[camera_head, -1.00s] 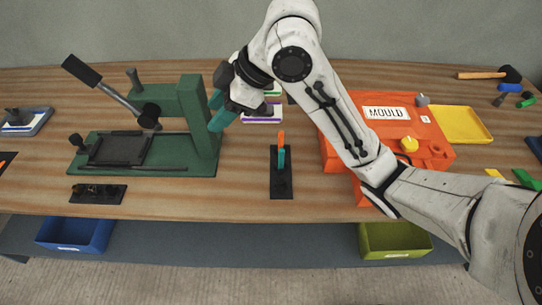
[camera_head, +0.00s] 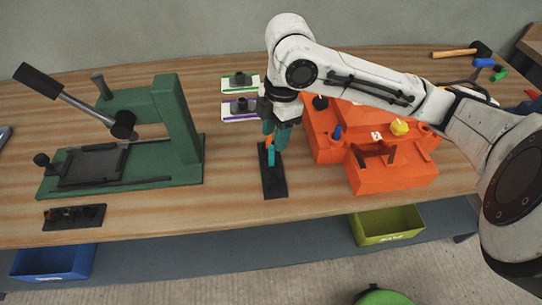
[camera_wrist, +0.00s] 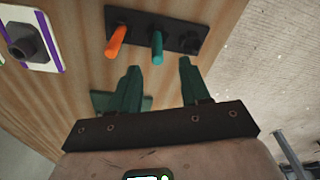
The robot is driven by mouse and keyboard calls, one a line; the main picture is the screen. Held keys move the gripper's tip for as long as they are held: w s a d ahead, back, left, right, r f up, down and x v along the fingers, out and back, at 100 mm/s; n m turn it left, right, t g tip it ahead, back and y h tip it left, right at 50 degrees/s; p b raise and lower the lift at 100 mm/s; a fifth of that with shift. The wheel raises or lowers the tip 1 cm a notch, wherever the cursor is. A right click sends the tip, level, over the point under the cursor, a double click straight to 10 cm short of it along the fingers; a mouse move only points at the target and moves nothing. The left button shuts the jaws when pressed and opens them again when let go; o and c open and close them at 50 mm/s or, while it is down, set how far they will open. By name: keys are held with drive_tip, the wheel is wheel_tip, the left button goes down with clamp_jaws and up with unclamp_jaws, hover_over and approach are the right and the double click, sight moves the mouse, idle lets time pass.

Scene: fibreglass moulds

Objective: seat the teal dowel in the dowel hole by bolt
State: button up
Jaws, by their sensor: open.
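The teal dowel (camera_head: 271,158) stands in a dark rack (camera_head: 275,188), beside an orange dowel (camera_head: 268,143). The wrist view shows the teal dowel (camera_wrist: 157,47) and the orange one (camera_wrist: 116,40) in the rack (camera_wrist: 180,35). My gripper (camera_head: 275,138) is above the rack, its greenish fingers pointing down. In the wrist view my gripper (camera_wrist: 160,68) is open and empty, with the teal dowel lying between its fingertips in the picture but apparently beyond them. The orange mould (camera_head: 395,176) is to the right; I cannot make out the dowel hole by the bolt.
A green press (camera_head: 178,125) with a long lever stands left. The mould carries a yellow knob (camera_head: 399,127) and a blue peg (camera_head: 337,132). A small dark rack (camera_head: 74,217) lies front left. Table between press and rack is clear.

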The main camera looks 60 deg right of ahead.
sight(272, 147)
drive_tip(key=shift+w+a+f, duration=0.15)
drive_tip(key=shift+f, duration=1.2)
drive_tip(key=shift+w+a+f, duration=0.1)
drive_tip(key=shift+w+f, duration=0.05)
drive_tip(key=shift+f, duration=1.15)
drive_tip(key=shift+c, duration=0.2)
clamp_jaws()
